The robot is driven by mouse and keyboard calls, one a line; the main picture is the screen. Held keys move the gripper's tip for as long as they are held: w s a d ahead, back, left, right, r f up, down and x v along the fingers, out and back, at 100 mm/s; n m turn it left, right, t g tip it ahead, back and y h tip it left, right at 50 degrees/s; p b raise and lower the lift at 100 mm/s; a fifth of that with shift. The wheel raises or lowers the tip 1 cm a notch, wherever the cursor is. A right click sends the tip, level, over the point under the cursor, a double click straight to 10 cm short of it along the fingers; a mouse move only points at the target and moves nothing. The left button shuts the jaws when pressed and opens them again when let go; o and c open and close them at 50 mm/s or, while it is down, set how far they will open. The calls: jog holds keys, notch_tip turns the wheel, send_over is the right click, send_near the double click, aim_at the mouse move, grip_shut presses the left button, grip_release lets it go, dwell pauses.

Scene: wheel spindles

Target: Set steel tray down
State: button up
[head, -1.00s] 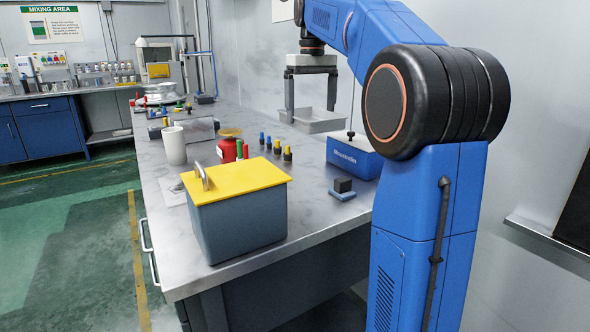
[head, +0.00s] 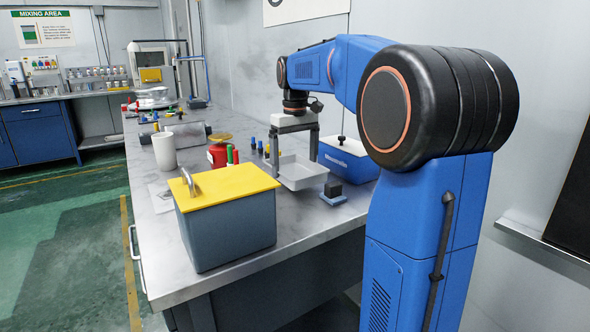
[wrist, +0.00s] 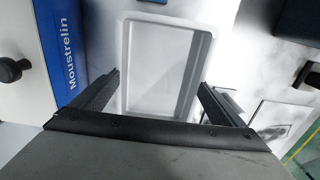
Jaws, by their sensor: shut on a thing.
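The steel tray (head: 300,178), a shallow light grey rectangular pan, is over the near right part of the workbench. My gripper (head: 294,160) points down and is shut on the tray, one finger at each side. In the wrist view the empty tray (wrist: 160,65) lies between the two dark fingers (wrist: 160,80). I cannot tell whether its underside touches the bench.
A blue-and-white Moustrelin box (head: 347,158) stands close right of the tray. A small black block on a blue base (head: 333,193) is just in front. A yellow-lidded grey bin (head: 228,225), a red container (head: 218,155) and a white mug (head: 164,151) stand left.

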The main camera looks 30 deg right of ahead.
jog(key=shift+f, duration=1)
jog(key=shift+f, duration=0.1)
jog(key=o, duration=0.8)
jog(key=shift+o, duration=0.2)
